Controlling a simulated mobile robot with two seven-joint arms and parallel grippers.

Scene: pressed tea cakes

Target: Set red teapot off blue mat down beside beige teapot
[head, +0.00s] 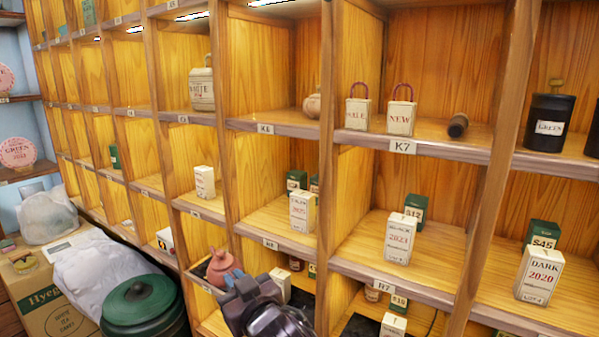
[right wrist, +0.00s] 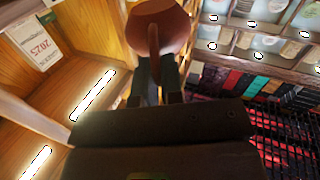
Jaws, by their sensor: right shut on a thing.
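The red teapot (head: 221,262), a small reddish clay pot with a knobbed lid, is at the low left shelf opening. My right gripper (head: 233,281) is shut on it; in the right wrist view the fingers (right wrist: 157,82) close on the handle of the red teapot (right wrist: 150,30), which hangs clear of any surface in that view. The beige teapot (head: 313,104) sits in the K6 compartment, partly hidden by the upright divider on its right. I cannot make out the blue mat. My left gripper is not in view.
The K6 compartment floor (head: 270,118) is bare left of the beige teapot. Upright dividers and shelf edges frame each compartment. White tea boxes (head: 303,212) stand in the compartments below. A green lidded bin (head: 140,302) stands at lower left.

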